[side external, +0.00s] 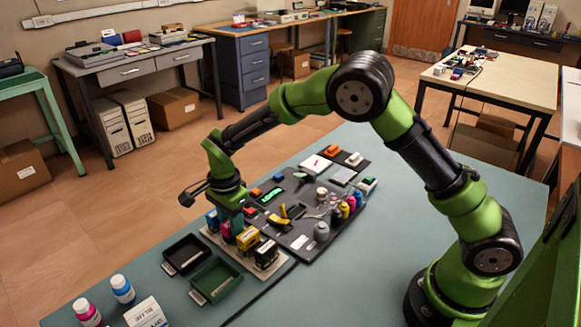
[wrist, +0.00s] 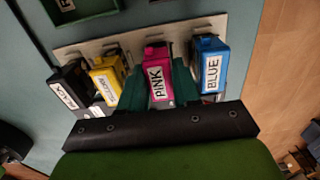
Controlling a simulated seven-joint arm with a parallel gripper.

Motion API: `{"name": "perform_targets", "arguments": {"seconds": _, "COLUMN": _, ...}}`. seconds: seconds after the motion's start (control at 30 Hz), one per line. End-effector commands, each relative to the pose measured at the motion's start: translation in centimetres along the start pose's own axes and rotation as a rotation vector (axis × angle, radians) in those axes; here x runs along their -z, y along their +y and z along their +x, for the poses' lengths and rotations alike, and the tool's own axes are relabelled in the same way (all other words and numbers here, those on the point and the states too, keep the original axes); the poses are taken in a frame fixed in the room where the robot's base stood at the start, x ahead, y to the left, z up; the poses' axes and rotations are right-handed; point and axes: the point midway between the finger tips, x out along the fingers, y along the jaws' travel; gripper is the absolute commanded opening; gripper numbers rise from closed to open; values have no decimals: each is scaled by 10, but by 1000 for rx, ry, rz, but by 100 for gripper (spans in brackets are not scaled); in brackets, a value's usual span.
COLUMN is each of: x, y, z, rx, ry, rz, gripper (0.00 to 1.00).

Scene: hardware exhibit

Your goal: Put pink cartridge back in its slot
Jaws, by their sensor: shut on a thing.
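My gripper (wrist: 159,92) has its green fingers on both sides of the pink cartridge (wrist: 157,72), labelled PINK, and is shut on it. In the side external view my gripper (side external: 231,212) points down over the beige cartridge holder (side external: 283,258), and the pink cartridge (side external: 226,231) shows below it. The pink cartridge stands in the row between the blue cartridge (wrist: 211,62) and the yellow cartridge (wrist: 107,79). The black cartridge (wrist: 70,88) is at the row's end. The slot under the pink cartridge is hidden, and I cannot tell how deep it sits.
A black tray (side external: 187,254) and a green tray (side external: 216,281) lie in front of the holder. A dark board (side external: 300,225) with bottles and small parts lies behind it. Two bottles (side external: 122,290) and a white box (side external: 147,313) stand at the near left.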

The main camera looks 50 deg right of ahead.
Motion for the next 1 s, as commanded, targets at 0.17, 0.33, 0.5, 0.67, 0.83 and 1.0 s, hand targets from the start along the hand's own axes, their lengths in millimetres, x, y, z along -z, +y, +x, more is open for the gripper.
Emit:
{"name": "perform_targets", "arguments": {"seconds": 0.17, "x": 0, "y": 0, "z": 2, "rx": 0, "ry": 0, "rz": 0, "gripper": 10}}
{"name": "perform_targets", "arguments": {"seconds": 0.33, "x": 0, "y": 0, "z": 2, "rx": 0, "ry": 0, "rz": 0, "gripper": 38}}
{"name": "perform_targets", "arguments": {"seconds": 0.5, "x": 0, "y": 0, "z": 2, "rx": -1, "ry": 0, "rz": 0, "gripper": 61}}
{"name": "perform_targets", "arguments": {"seconds": 0.67, "x": 0, "y": 0, "z": 2, "rx": -1, "ry": 0, "rz": 0, "gripper": 61}}
{"name": "perform_targets", "arguments": {"seconds": 0.83, "x": 0, "y": 0, "z": 2, "rx": -1, "ry": 0, "rz": 0, "gripper": 83}}
{"name": "perform_targets", "arguments": {"seconds": 1.0, "x": 0, "y": 0, "z": 3, "rx": -1, "ry": 0, "rz": 0, "gripper": 83}}
